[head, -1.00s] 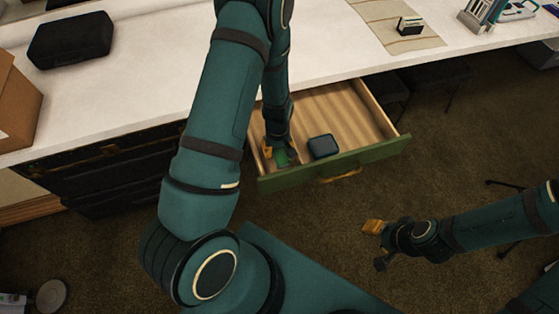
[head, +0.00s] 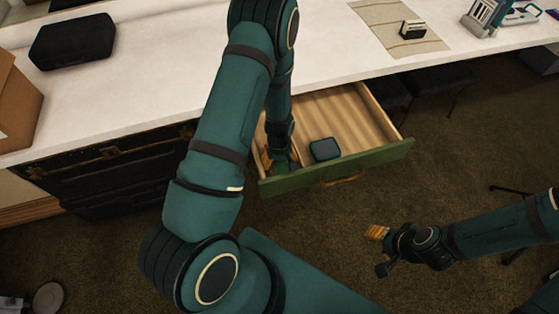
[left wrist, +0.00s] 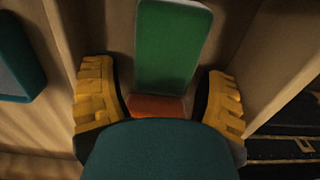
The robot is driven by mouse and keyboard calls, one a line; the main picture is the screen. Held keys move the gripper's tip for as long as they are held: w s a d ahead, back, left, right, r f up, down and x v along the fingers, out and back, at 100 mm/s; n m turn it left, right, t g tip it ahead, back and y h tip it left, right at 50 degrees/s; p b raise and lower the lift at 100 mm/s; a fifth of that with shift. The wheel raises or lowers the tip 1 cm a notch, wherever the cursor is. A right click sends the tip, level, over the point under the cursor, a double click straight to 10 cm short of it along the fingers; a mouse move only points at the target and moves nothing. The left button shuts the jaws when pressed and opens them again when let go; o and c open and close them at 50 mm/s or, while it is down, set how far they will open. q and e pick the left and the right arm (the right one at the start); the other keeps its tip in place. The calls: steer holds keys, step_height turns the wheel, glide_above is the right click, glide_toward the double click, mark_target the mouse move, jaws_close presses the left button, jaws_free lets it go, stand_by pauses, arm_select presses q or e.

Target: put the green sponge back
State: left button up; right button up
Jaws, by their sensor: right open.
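The green sponge (left wrist: 174,45) is in the open drawer (head: 368,162), beside the drawer's side wall in the left wrist view. A small patch of it shows in the head view (head: 282,168), mostly hidden by my left gripper (head: 281,160). My left gripper reaches down into the drawer's left part. In the left wrist view its yellow fingers stand wide apart, with gaps between them and the sponge. An orange patch shows at the sponge's near end. My right gripper (head: 377,232) is open and empty over the floor, right of the drawer.
A dark blue box (head: 325,149) lies in the drawer right of my left gripper. The white counter (head: 180,70) above holds a black case (head: 72,41) and a mat (head: 384,22) with a small block (head: 413,29). The drawer's right part is empty.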

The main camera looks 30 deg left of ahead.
arm_select(q)
steer(key=shift+r, duration=0.1)
steer(key=shift+r, duration=0.15)
step_height(320, 180, up, 12)
steer(key=p, duration=0.3)
stand_by(0.7)
